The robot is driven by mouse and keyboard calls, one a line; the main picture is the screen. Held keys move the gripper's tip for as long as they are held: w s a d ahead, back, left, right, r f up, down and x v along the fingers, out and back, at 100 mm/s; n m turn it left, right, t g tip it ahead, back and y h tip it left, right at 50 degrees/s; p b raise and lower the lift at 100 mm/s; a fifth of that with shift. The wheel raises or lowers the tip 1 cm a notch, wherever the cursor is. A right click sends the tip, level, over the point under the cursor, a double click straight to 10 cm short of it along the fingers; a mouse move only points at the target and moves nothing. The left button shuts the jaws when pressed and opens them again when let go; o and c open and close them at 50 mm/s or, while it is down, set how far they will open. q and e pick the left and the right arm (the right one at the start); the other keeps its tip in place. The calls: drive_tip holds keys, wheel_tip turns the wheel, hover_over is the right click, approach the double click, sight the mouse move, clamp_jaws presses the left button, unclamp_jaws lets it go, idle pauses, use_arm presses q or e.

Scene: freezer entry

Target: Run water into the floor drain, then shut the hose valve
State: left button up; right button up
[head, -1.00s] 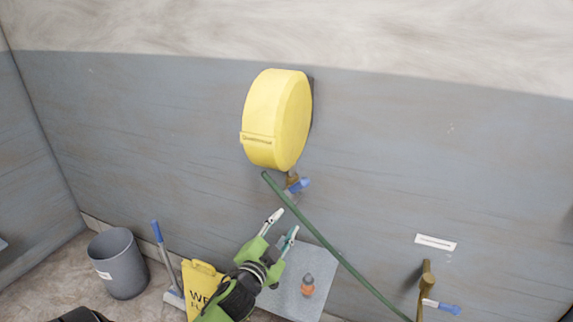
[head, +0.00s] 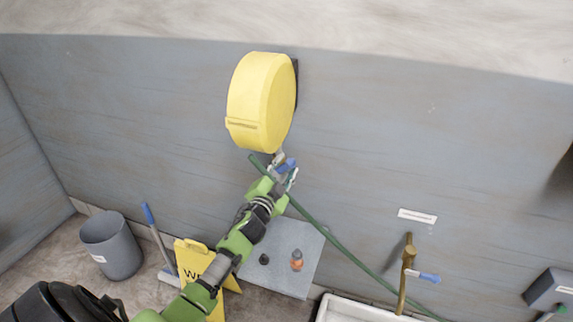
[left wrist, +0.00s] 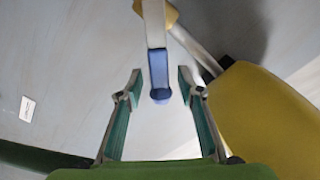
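A yellow hose reel (head: 262,100) is fixed to the grey wall. Below it is a valve with a blue lever (head: 286,164), which also shows in the left wrist view (left wrist: 160,75). My left gripper (head: 282,178) is open at this valve. In the left wrist view, the lever's end lies between the two fingers (left wrist: 160,92), with a gap on each side. A green hose (head: 335,240) runs from below the reel down to the right. I cannot make out a floor drain, and no running water shows. My right gripper is out of view.
A brass tap with a blue lever (head: 428,277) stands over a white basin (head: 345,308) at the lower right.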

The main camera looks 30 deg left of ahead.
use_arm(q)
drive_tip(key=shift+w+a, duration=0.1)
drive_tip(key=shift+w, duration=0.5)
clamp_jaws()
wheel_tip(320, 180, down, 6)
drive_tip(key=d+m+b, duration=0.2)
drive_tip(key=m+b, duration=0.4)
drive_tip(key=m, duration=0.3)
drive_tip(key=shift+w+r, duration=0.2)
drive_tip(key=shift+w, duration=0.05)
drive_tip(key=shift+d+f, duration=0.1)
drive_tip(key=shift+d, duration=0.05)
